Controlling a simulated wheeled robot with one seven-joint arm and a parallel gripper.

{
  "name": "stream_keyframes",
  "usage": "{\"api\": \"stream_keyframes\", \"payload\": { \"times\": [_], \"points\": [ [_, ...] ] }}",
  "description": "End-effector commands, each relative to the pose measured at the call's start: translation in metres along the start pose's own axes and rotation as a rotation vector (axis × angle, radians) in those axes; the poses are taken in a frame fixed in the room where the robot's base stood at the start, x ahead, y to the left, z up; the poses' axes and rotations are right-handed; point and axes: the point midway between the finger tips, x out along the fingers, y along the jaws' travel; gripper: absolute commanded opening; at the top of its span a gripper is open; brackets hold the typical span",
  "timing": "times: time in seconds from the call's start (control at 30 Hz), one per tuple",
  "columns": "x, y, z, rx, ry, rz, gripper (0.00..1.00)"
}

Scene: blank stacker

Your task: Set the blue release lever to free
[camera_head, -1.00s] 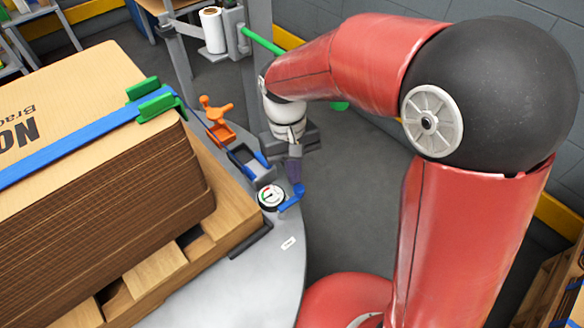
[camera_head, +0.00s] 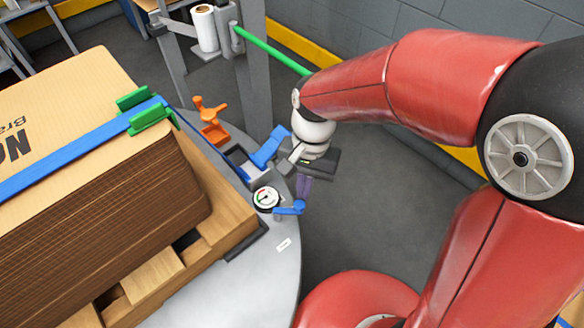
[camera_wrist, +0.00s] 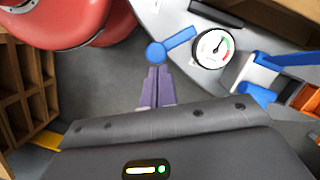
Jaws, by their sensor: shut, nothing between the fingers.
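A blue lever (camera_head: 287,210) beside the round gauge sticks out past the grey table's edge. It also shows in the wrist view (camera_wrist: 178,41), its rounded end (camera_wrist: 155,53) just beyond my fingertips. My gripper (camera_head: 302,197) is shut and empty, pointing down at that end. In the wrist view its purple fingers (camera_wrist: 157,70) are together and look to be at or against the knob; contact is not certain. A second blue handle (camera_head: 268,148) stands raised by a grey housing (camera_head: 240,160). No free marking is legible.
The white gauge (camera_head: 266,198) sits close beside the lever. A strapped cardboard stack (camera_head: 110,200) on a wooden pallet fills the left. An orange handle (camera_head: 211,112) stands behind. Open floor (camera_head: 365,215) lies right of the table.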

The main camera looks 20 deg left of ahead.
Motion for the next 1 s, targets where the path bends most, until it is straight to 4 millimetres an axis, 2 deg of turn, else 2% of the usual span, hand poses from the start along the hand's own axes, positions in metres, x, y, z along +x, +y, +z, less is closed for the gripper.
{"api": "stream_keyframes", "payload": {
  "times": [0.4, 1.0],
  "points": [
    [0.003, 0.011, 0.016, 0.291, 0.000, -0.073, 0.00],
    [0.005, 0.013, 0.022, 0.282, 0.000, -0.071, 0.00]
  ]
}}
